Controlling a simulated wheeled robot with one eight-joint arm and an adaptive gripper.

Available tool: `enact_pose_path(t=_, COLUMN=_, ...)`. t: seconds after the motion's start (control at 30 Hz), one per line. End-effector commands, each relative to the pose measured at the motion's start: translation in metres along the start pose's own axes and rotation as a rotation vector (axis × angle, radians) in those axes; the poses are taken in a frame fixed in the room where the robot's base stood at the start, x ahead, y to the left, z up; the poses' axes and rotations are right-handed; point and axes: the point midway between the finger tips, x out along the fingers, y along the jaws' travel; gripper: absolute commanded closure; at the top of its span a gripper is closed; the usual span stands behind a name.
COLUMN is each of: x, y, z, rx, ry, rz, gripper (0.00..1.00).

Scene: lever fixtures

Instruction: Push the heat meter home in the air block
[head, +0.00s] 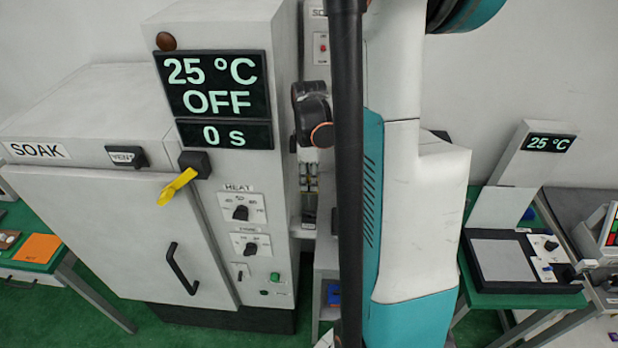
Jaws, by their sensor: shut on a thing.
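I cannot make out the heat meter or the air block in the head view. My white and teal arm and a dark upright pole cover the middle of the picture. A dark rounded part with an orange ring (315,115) shows just left of the pole and seems to be part of my arm.
A grey SOAK cabinet (90,215) stands at left, its door shut, with a yellow-handled lever (178,187) and a display (212,85) reading 25 °C, OFF. A narrow panel (321,48) stands behind the pole. At right, a green table (530,300) bears a plate unit (503,260).

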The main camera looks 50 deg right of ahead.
Motion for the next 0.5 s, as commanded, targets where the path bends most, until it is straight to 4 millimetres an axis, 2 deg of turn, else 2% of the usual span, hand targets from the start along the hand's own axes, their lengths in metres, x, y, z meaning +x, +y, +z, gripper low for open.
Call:
enact_pose_path(t=0.03, x=0.009, y=0.0, z=0.0, rx=0.0, ry=0.0, rz=0.0, gripper=1.0)
enact_pose_path(t=0.2, x=0.024, y=0.0, z=0.0, rx=0.0, ry=0.0, rz=0.0, gripper=1.0)
enact_pose_path(t=0.5, x=0.04, y=0.0, z=0.0, rx=0.0, ry=0.0, rz=0.0, gripper=1.0)
